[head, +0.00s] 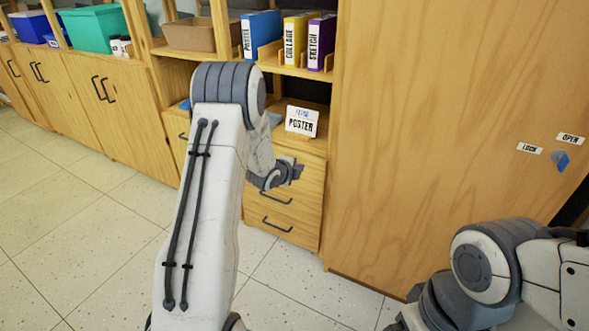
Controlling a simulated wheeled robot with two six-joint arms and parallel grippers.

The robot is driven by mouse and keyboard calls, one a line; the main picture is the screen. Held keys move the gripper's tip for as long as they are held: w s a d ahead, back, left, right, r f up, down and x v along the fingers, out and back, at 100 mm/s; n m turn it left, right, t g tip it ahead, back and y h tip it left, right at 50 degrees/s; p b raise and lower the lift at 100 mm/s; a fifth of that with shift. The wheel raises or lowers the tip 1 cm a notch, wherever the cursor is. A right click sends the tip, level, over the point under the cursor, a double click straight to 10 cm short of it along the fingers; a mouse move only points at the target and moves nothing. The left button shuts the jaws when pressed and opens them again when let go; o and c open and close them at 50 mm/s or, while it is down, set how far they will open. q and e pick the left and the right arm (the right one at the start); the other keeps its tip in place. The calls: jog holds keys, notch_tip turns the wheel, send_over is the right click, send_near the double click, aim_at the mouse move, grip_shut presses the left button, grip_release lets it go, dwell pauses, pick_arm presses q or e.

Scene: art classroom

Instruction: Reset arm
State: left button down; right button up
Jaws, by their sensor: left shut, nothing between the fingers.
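My left arm rises from the bottom and bends over at its elbow. Its gripper (291,172) is small in the head view, shut and empty, in front of the wooden drawers (284,212). A white card reading POSTER (301,121) stands above and behind the gripper, apart from it. My right arm shows only in part at the lower right. Its gripper is out of the picture.
A tall wooden cabinet (430,130) with LOCK and OPEN labels and a blue knob (561,160) stands at the right. Blue, yellow and purple binders (295,40) stand on the shelf. Low cupboards (110,105) line the left. The tiled floor (75,215) is clear.

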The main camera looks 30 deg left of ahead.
pick_arm(q)
jog(key=s+d+r+n+g, duration=0.2)
jog(key=s+d+r+n, duration=0.15)
jog(key=s+d, duration=0.45)
jog(key=s+d+r+n+g, duration=0.2)
jog(key=s+d+r+g, duration=0.3)
jog(key=d, duration=0.6)
jog(key=s+d+r+n+g, duration=0.1)
jog(key=s+d+n+g, duration=0.2)
jog(key=s, duration=1.1)
jog(key=s+d+r+n+g, duration=0.15)
jog(key=s+d, duration=0.35)
jog(key=s, duration=0.9)
notch_tip(320, 180, up, 26)
jog(key=s+n+p, duration=0.1)
jog(key=s+p, duration=0.1)
jog(key=p, duration=2.4)
jog(key=shift+a+r+h+p, duration=0.15)
jog(key=shift+a+h+p, duration=0.15)
jog(key=shift+p, duration=0.1)
jog(key=shift+g, duration=0.25)
